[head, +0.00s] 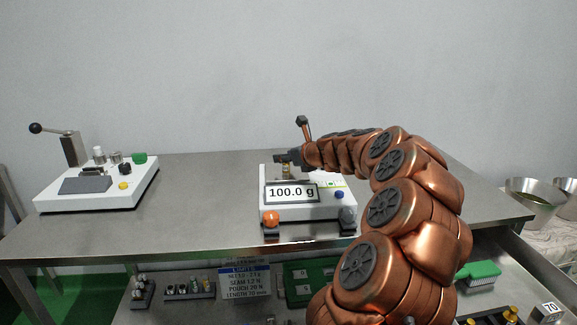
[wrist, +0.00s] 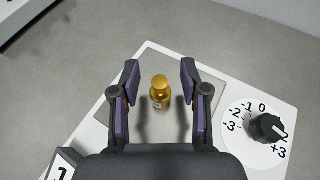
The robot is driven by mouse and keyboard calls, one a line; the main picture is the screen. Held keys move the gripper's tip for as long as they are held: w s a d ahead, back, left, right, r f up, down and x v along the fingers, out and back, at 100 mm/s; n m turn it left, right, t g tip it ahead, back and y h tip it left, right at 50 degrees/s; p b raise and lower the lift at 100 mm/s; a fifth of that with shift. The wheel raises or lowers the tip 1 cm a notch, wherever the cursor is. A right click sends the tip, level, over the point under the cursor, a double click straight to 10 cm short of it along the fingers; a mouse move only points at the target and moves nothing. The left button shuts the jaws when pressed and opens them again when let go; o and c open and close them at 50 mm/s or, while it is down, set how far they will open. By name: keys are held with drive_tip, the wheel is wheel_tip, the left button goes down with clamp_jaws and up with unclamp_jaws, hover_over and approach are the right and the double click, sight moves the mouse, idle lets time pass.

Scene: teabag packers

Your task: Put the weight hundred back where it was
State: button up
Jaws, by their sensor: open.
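The brass weight (wrist: 160,92) stands upright on the square pan (wrist: 149,62) of the white scale, between the fingers of my gripper (wrist: 160,70) in the wrist view. The fingers are open, one on each side, with a gap to the weight on both sides. In the head view the gripper (head: 284,158) is at the pan of the scale (head: 305,208), and a bit of the brass weight (head: 286,173) shows below it. The scale's display (head: 292,193) reads 100.0 g.
A white lever device (head: 97,189) stands on the left of the steel table (head: 200,235). Below are small holders (head: 190,292), a sign (head: 245,279) and green boxes (head: 318,268). At lower right, brass pieces (head: 510,313) sit by a "70" card (head: 550,309). Metal bowls (head: 533,194) stand at right.

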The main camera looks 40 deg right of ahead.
drive_tip(key=shift+c, duration=0.3)
clamp_jaws()
drive_tip(key=shift+r, duration=0.1)
